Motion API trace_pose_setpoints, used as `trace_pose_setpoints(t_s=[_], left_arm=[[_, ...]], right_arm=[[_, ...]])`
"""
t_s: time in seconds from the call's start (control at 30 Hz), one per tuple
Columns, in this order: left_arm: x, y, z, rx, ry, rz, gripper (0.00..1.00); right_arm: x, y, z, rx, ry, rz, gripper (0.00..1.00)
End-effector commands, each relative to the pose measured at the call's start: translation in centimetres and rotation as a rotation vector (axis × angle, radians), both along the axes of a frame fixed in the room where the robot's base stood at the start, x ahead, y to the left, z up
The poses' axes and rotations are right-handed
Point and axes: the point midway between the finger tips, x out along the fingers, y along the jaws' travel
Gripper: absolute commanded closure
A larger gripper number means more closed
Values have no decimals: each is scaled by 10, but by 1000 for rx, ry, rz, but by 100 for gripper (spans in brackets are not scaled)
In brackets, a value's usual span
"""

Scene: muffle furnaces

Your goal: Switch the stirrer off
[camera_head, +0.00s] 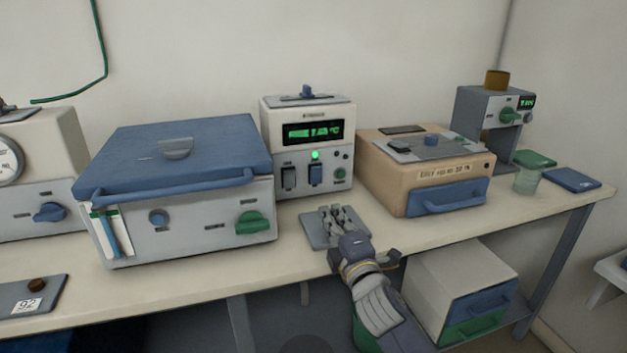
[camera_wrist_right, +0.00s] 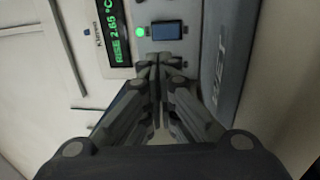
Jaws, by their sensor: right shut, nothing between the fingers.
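No label in view names a stirrer. My right gripper (camera_head: 338,213) is shut and empty in front of the middle grey unit (camera_head: 307,112). That unit has a lit green display, a green lamp (camera_head: 315,155), a dark rocker switch (camera_head: 288,178) and a blue one (camera_head: 316,175). In the right wrist view, my fingertips (camera_wrist_right: 156,63) are together near a blue switch (camera_wrist_right: 167,30). My left gripper is out of view.
A blue-lidded furnace (camera_head: 180,160) stands left of the middle unit, and a tan box (camera_head: 382,180) with a blue handle stands right of it. A grey plate (camera_head: 314,232) lies under my right gripper.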

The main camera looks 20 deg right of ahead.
Motion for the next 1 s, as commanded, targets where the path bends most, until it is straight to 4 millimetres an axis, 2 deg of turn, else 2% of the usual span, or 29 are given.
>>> trace_pose_setpoints(t_s=[0.17, 0.43, 0.7, 1.0], left_arm=[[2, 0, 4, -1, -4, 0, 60], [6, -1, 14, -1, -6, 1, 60], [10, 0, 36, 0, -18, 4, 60], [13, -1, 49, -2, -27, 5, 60]], right_arm=[[22, 1, 4, 0, -3, 0, 100], [70, 3, 10, 0, -2, 0, 100], [111, 4, 15, 0, -1, 0, 100], [133, 5, 19, 0, 0, 1, 100]])
